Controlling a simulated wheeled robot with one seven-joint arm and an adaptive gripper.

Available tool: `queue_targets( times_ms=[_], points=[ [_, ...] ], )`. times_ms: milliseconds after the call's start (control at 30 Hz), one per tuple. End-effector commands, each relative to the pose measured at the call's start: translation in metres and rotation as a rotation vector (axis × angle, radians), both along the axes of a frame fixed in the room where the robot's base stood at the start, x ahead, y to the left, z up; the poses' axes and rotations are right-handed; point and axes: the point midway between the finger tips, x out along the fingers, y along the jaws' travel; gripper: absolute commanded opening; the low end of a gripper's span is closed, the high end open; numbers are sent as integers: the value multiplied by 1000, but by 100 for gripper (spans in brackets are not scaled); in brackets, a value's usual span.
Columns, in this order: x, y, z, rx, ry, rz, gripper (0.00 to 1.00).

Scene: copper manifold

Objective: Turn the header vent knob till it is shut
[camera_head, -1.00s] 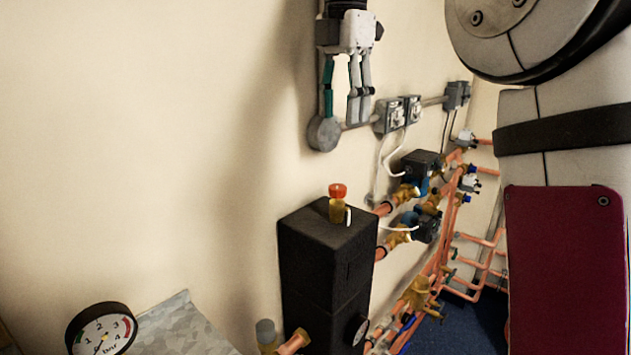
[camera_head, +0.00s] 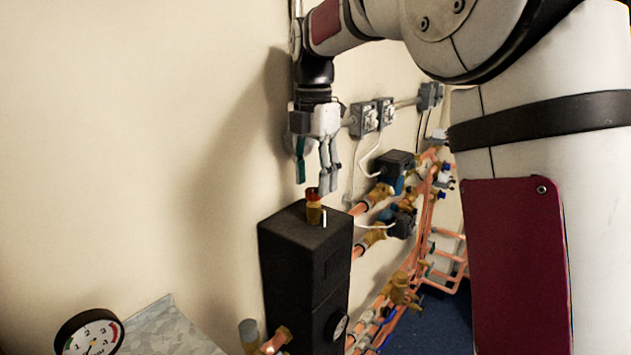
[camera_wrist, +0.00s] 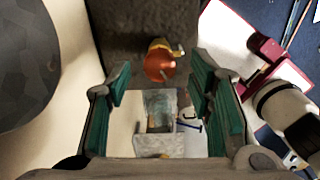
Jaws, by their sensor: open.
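The header vent knob (camera_head: 313,192) is a small red-orange cap on a brass body. It stands upright on top of a black box-shaped header (camera_head: 290,232). My gripper (camera_head: 316,178) points down just above the knob, its fingers apart and empty. In the wrist view the orange knob (camera_wrist: 158,66) shows in the gap between the two green-padded fingers, near their tips. The fingers do not appear to touch it. The knob's exact turn position cannot be told.
Copper pipes (camera_head: 425,235) with brass valves and pumps (camera_head: 397,163) run along the wall at the right. Grey electrical boxes (camera_head: 365,117) are on the wall behind my gripper. A pressure gauge (camera_head: 90,334) is at the lower left. The wall at left is clear.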

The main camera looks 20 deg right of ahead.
Motion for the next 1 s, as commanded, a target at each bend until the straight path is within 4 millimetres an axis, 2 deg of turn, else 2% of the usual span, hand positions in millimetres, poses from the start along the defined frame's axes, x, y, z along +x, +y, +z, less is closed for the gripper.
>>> queue_targets(
  times_ms=[200, 500, 700, 733, 1000],
  points=[
    [-1, 0, -16, 0, 0, 0, 48],
    [0, 0, -19, 0, 0, 0, 48],
    [0, 0, -18, 0, 0, -1, 2],
    [0, 0, -18, 0, 0, -1, 0],
    [0, 0, -18, -1, 1, -18, 0]
  ],
)
